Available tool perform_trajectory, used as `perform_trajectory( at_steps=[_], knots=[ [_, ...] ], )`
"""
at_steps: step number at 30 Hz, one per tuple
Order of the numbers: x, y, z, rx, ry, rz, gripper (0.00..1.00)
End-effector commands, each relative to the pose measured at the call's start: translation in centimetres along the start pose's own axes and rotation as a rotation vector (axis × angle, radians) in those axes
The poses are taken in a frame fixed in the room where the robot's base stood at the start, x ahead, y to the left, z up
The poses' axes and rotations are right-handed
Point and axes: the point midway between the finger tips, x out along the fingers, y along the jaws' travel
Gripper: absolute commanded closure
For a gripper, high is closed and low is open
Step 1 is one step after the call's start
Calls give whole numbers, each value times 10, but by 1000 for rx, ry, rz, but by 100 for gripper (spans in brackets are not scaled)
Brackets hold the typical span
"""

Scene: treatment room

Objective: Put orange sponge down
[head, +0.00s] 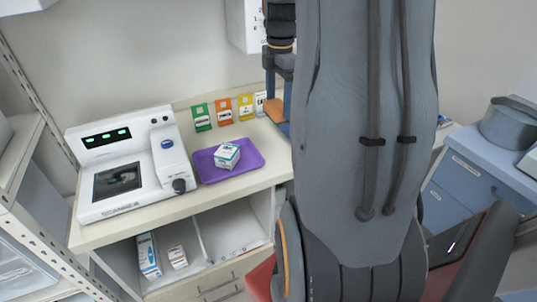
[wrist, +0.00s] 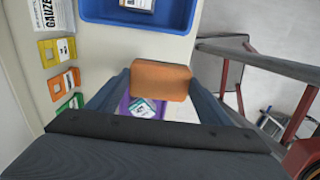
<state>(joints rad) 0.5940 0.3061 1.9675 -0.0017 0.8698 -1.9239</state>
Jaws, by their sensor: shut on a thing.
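The orange sponge (wrist: 161,81) is a plain block in the wrist view. My gripper (wrist: 160,88) is shut on it, with one dark blue finger at each side. Below the sponge in the wrist view lies the pale counter, and part of a purple tray (wrist: 122,108) shows there.
A blue tray (wrist: 178,20) with an item in it is near the sponge. Coloured cards (head: 224,111) stand along the counter's back. A white device (head: 130,165) fills the counter's left. A red-framed chair (wrist: 290,70) is beside the counter. A blue cabinet (head: 475,175) stands right.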

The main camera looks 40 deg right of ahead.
Motion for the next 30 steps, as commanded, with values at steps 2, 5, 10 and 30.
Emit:
perform_trajectory(
  at_steps=[2,5,10,30],
  knots=[
    [12,3,-1,0,0,0,56],
    [24,7,-2,0,0,0,56],
    [44,12,-3,-1,0,0,56],
    [117,14,-5,-3,1,-2,56]
  ],
)
